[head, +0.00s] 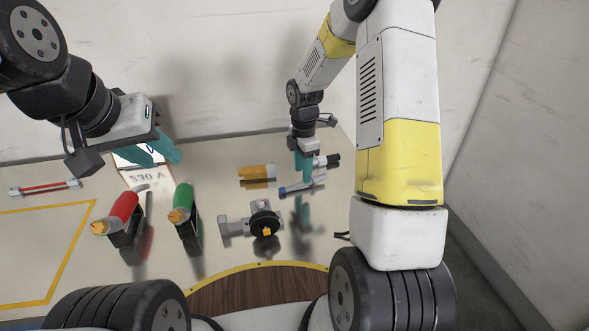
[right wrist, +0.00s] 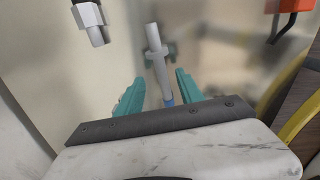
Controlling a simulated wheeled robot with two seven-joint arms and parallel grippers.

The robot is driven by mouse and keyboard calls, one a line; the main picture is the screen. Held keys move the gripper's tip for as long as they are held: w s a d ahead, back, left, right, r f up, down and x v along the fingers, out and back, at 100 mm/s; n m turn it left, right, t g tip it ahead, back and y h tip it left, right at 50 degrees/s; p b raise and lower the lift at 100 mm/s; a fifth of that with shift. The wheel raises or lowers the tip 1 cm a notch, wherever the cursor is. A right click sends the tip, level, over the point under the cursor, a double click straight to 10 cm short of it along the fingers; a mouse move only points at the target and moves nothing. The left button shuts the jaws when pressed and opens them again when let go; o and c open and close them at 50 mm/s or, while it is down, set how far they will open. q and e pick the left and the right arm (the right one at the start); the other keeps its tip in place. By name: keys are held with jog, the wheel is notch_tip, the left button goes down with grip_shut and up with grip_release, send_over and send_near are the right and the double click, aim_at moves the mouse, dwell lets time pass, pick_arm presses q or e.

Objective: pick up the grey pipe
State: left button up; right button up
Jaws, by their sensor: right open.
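The grey pipe (right wrist: 156,62) shows in the right wrist view as a slim grey tube with a short crosspiece and a blue end. Its lower part lies between the two teal fingers, with a gap on both sides. In the head view a grey-and-blue piece (head: 300,187) lies on the table below my right gripper (head: 304,168) and appears to be this pipe. My right gripper (right wrist: 160,92) is open and points down. My left gripper (head: 152,152) hangs at the upper left, away from the pipe; its finger gap is unclear.
An orange cylinder (head: 257,173) and a dark-ended piece (head: 331,160) lie close to the right gripper. A grey fitting with a black wheel (head: 264,221) is nearer me. A wall stands behind.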

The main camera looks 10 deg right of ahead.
notch_tip(320, 180, down, 4)
jog(key=shift+s+f, duration=0.1)
jog(key=shift+s, duration=0.05)
grip_shut()
dwell(0.8)
